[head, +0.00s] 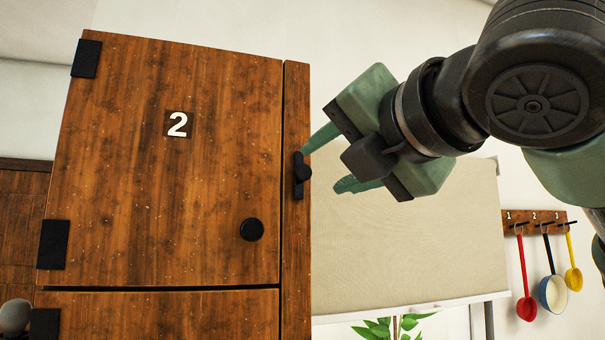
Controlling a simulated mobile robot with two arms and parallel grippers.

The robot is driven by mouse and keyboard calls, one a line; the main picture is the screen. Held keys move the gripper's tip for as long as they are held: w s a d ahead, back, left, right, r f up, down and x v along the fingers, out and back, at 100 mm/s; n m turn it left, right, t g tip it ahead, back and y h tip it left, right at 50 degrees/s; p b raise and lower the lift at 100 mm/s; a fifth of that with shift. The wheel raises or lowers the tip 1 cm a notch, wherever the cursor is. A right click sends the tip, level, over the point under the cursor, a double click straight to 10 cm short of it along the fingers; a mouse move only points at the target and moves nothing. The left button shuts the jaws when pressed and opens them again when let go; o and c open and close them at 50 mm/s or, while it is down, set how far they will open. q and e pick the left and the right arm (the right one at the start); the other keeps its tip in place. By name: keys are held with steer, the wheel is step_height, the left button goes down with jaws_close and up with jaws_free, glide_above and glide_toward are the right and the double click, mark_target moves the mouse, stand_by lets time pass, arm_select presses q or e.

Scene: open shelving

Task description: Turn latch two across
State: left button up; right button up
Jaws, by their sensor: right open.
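A wooden cabinet door marked with a white 2 (170,200) fills the left of the head view and is closed. A small black latch (299,176) sits on the narrow wooden strip right of the door. Its bar stands upright along the strip, clear of the door's edge. My right gripper (325,163) is open just right of the latch. One green finger reaches close to the latch's top; I cannot tell if they touch. The other finger is lower and apart from it. My left gripper is not in view.
A round black knob (252,230) is on the door's lower right. Black hinges (53,245) line its left edge. A wooden rack (545,221) with a red ladle (526,308), a pan (553,294) and a yellow ladle (573,279) hangs at right. A plant (390,328) shows below.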

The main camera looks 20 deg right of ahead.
mark_target(305, 172)
steer(key=w+p, duration=0.1)
steer(key=w, duration=0.1)
steer(key=w+p, duration=0.1)
steer(key=w, duration=0.1)
steer(key=w+r+p, duration=0.1)
steer(key=w, duration=0.1)
steer(key=shift+w+a+p, duration=0.15)
steer(key=shift+p, duration=0.25)
steer(key=shift+w+f, duration=0.15)
steer(key=shift+w, duration=0.3)
steer(key=shift+s, duration=0.15)
steer(key=shift+c, duration=0.9)
steer(key=shift+a, duration=0.1)
jaws_close()
